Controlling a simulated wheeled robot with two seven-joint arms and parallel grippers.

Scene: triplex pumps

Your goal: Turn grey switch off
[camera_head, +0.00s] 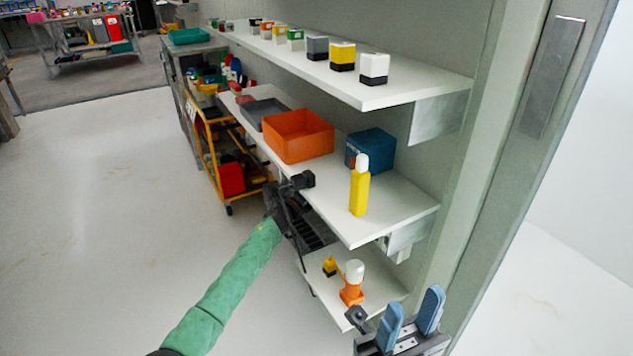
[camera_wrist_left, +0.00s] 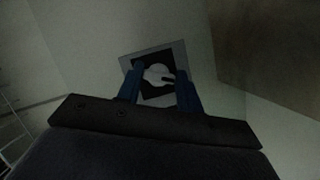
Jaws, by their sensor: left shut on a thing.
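In the left wrist view the grey switch (camera_wrist_left: 157,74) is a pale rotary knob on a black square with a grey backing plate (camera_wrist_left: 176,50), fixed to a flat wall. My left gripper (camera_wrist_left: 159,79) has its two blue fingers on either side of the knob and is shut on it. In the head view my green left arm reaches to the shelf unit, and its fingertips are hidden there; the switch does not show in that view. My right gripper (camera_head: 411,312) is open and empty at the lower right, beside the lowest shelf.
The middle shelf (camera_head: 395,205) holds an orange bin (camera_head: 298,136), a blue box (camera_head: 371,148) and a yellow bottle (camera_head: 359,190). An orange pump bottle (camera_head: 352,285) stands on the lowest shelf. A yellow cart (camera_head: 205,150) stands behind. The floor at left is clear.

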